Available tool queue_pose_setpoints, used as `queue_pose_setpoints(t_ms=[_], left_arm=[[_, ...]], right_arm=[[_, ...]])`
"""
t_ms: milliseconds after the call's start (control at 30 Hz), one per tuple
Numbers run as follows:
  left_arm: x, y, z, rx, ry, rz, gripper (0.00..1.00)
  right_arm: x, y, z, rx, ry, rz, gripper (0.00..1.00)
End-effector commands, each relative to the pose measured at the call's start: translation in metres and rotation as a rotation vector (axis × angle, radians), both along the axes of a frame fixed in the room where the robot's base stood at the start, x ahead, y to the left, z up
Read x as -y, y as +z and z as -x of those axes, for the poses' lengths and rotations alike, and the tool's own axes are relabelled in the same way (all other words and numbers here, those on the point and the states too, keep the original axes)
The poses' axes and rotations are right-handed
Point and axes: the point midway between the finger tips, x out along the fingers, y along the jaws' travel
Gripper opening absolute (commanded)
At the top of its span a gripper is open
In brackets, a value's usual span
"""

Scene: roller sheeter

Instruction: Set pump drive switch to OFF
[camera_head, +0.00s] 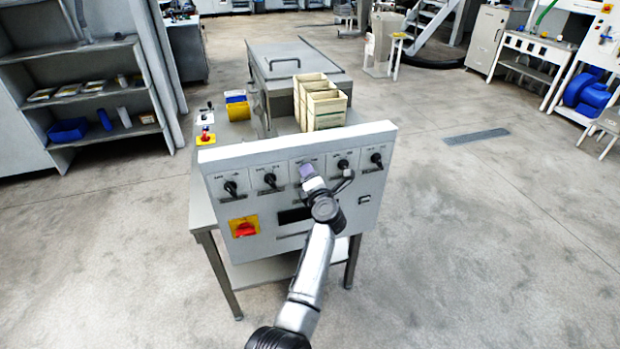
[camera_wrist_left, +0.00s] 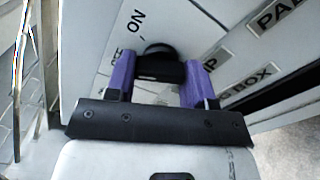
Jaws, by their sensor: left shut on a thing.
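My left gripper (camera_head: 306,171) is at the middle switch of a row on the white control panel (camera_head: 225,163); the gripper hides that switch in the head view. In the left wrist view its purple fingers (camera_wrist_left: 160,78) are shut on a black switch knob (camera_wrist_left: 158,52), one on each side. "ON" reads beside the knob; the other position word is partly covered. The label under the knob is mostly hidden behind a finger, with only a final "P" showing. The knob's exact setting cannot be told. My right gripper is not in view.
Other black switches (camera_head: 270,179) (camera_head: 377,159) flank the held one closely. A red rotary switch on a yellow plate (camera_head: 244,228) is lower left. Cream bins (camera_head: 327,108) stand behind the panel. Shelves (camera_head: 85,95) are at left; the floor at right is open.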

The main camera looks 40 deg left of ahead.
Motion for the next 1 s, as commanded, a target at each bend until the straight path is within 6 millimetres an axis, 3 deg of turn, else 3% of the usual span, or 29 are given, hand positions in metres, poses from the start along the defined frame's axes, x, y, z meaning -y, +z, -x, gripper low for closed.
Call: queue_pose_setpoints(t_ms=[567, 600, 833, 1000], left_arm=[[0.0001, 0.0003, 0.0, 0.024, 0.0, 0.016, 0.25], [0.0, 0.0004, -0.0001, 0.024, 0.0, 0.016, 0.53], [0.0001, 0.0003, -0.0001, 0.022, 0.0, 0.015, 0.74], [0.0, 0.0001, 0.0, 0.022, 0.0, 0.015, 0.74]], right_arm=[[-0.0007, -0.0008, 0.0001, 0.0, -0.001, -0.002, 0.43], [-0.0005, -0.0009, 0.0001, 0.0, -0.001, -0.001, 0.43], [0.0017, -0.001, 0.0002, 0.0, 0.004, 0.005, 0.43], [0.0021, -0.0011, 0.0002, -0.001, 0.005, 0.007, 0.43]])
